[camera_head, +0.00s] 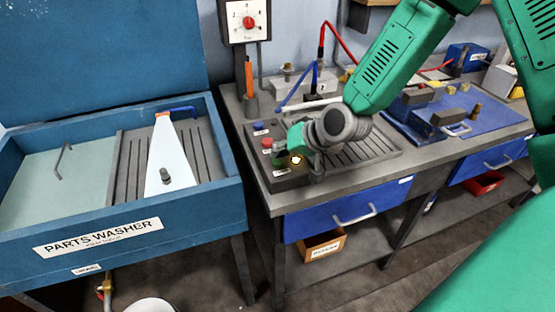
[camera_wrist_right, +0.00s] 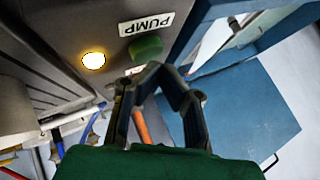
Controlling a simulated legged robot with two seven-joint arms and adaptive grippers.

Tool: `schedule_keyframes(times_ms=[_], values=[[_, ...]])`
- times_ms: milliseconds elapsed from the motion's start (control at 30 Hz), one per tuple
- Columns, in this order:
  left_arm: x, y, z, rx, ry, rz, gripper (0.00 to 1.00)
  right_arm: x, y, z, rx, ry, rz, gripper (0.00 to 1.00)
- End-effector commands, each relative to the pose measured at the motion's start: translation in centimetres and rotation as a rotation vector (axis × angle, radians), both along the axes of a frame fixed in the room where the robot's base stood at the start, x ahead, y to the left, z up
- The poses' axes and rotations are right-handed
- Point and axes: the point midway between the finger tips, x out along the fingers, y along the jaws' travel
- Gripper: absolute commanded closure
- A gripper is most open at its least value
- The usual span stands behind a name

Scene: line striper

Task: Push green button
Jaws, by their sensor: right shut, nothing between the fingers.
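The green button (camera_head: 279,163) is on the front of a grey control panel at the left end of the workbench, partly hidden by my right gripper (camera_head: 285,152). In the right wrist view the green button (camera_wrist_right: 147,47) stands beside a white PUMP label (camera_wrist_right: 146,24). My right gripper (camera_wrist_right: 158,72) is shut and empty, with its fingertips right by the button. I cannot tell whether they touch it. A small round lamp (camera_wrist_right: 93,60) next to the button glows yellow-white. My left gripper is out of view.
A red button (camera_head: 266,142) and a blue button (camera_head: 258,126) sit behind the green one on the panel. A blue parts washer (camera_head: 100,240) stands to the left. An orange screwdriver (camera_head: 249,80), hoses and a ribbed tray are close by on the bench.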

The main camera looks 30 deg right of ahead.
Motion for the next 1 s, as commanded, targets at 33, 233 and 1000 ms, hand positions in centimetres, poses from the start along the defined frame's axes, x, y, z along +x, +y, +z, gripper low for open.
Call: schedule_keyframes(times_ms=[33,233,1000], values=[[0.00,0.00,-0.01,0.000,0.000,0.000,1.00,-0.01,0.00,-0.01,0.000,0.000,0.000,1.00],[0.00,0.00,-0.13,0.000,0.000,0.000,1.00,0.01,0.00,-0.21,0.000,0.000,0.000,1.00],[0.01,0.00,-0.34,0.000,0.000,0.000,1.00,0.00,0.01,-0.70,0.000,0.001,0.001,1.00]])
